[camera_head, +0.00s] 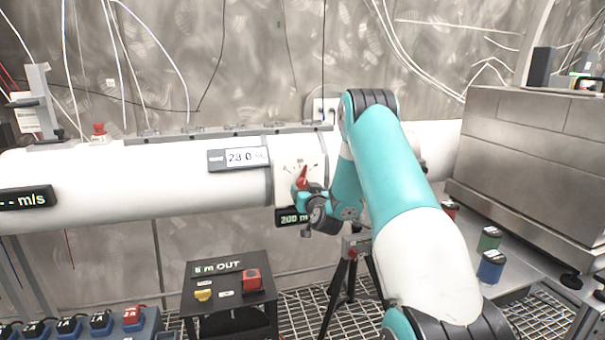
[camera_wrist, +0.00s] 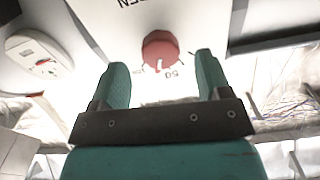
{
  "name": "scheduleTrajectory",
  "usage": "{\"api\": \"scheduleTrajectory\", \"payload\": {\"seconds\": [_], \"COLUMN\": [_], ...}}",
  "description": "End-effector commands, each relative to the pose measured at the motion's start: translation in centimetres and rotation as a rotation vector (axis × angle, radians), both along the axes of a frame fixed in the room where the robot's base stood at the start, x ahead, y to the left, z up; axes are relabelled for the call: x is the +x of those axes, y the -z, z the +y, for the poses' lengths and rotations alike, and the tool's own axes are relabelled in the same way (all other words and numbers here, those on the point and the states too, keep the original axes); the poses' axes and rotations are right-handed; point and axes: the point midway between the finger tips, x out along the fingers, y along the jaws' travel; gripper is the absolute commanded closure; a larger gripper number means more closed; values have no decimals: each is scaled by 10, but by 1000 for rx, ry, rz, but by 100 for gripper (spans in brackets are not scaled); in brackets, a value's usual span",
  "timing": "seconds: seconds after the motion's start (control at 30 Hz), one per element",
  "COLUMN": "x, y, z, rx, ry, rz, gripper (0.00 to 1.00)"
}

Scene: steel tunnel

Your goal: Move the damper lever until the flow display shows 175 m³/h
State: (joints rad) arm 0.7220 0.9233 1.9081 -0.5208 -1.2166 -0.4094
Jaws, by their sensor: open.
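The red damper lever (camera_head: 302,177) sits on a white plate (camera_head: 288,160) with dial marks on the front of the pipe. In the wrist view the lever (camera_wrist: 160,48) shows as a red round end with a white line. The flow display (camera_head: 290,217), below the plate, reads "200 m" with its right end hidden by my gripper. My gripper (camera_head: 302,190) is at the lever in the head view. In the wrist view my gripper (camera_wrist: 161,62) is open, its fingers on either side of the lever with gaps visible. Whether the lever lies between the fingertips or just beyond them I cannot tell.
The white pipe (camera_head: 130,185) runs across the picture. A grey display (camera_head: 238,158) on it reads about 23.0. A black control box (camera_head: 230,285) stands below. A tripod (camera_head: 345,285) is beneath my arm.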

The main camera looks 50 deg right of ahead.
Motion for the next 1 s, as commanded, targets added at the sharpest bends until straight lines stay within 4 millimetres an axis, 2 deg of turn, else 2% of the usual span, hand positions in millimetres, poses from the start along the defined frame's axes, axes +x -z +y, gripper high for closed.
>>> {"api": "scheduleTrajectory", "payload": {"seconds": [0.03,0.23,0.63,0.67,0.87,1.0], "x": [9,30,36,36,36,36], "y": [-6,-2,0,0,0,1], "z": [-4,-18,-22,-22,-22,-22], "rx": [-2,-1,1,1,1,-5], "ry": [-3,-1,1,1,1,1], "rz": [1,-1,0,0,0,2], "gripper": [29,29,29,32,78,79]}}
